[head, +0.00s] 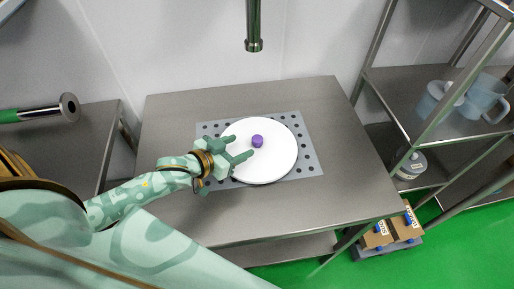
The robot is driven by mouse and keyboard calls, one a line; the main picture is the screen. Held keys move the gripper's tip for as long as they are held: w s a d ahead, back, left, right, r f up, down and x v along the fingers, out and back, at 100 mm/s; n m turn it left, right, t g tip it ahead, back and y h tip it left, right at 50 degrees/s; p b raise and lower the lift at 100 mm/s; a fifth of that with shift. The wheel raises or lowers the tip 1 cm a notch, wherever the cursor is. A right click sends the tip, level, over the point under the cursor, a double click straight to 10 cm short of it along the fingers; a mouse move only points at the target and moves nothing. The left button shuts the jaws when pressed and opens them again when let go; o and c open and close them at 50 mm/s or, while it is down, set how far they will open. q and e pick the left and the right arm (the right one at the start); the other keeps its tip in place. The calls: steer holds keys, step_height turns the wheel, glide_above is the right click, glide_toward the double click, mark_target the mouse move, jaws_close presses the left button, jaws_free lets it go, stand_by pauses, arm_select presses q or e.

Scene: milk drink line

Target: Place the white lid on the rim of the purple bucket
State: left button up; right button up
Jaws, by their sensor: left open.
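The round white lid (275,165) with a purple knob (257,141) shows in the head view near the middle of the steel table. The purple bucket's body does not show; I cannot tell whether it is beneath the lid. My left gripper (243,149) is open, over the left part of the lid, with its fingers pointing right toward the knob. The fingertips are close to the knob; I cannot tell whether they touch it. My right gripper is not in view.
A grey perforated mat (308,166) lies around and under the lid on the steel table (340,120). A metal pipe (253,25) hangs above the back edge. A rack (440,130) with jugs (484,95) stands at the right. Boxes (404,226) sit low at the right. The table's right side is clear.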

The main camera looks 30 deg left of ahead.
mark_target(255, 140)
arm_select(q)
steer(key=shift+x, duration=0.95)
steer(key=shift+w+d+f+b, duration=0.25)
steer(key=shift+w+d+b, duration=0.1)
steer(key=shift+w, duration=0.1)
steer(key=b+x, duration=0.1)
steer(key=x, duration=0.3)
steer(key=shift+w+d+f, duration=0.1)
steer(key=shift+w+d, duration=0.05)
steer(key=shift+w, duration=0.2)
steer(key=shift+w+d+b, duration=0.1)
steer(key=shift+w+b, duration=0.1)
steer(key=shift+b, duration=0.1)
steer(key=shift+s, duration=0.1)
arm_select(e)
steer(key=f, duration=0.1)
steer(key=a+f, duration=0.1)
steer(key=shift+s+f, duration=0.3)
arm_select(q)
jaws_close()
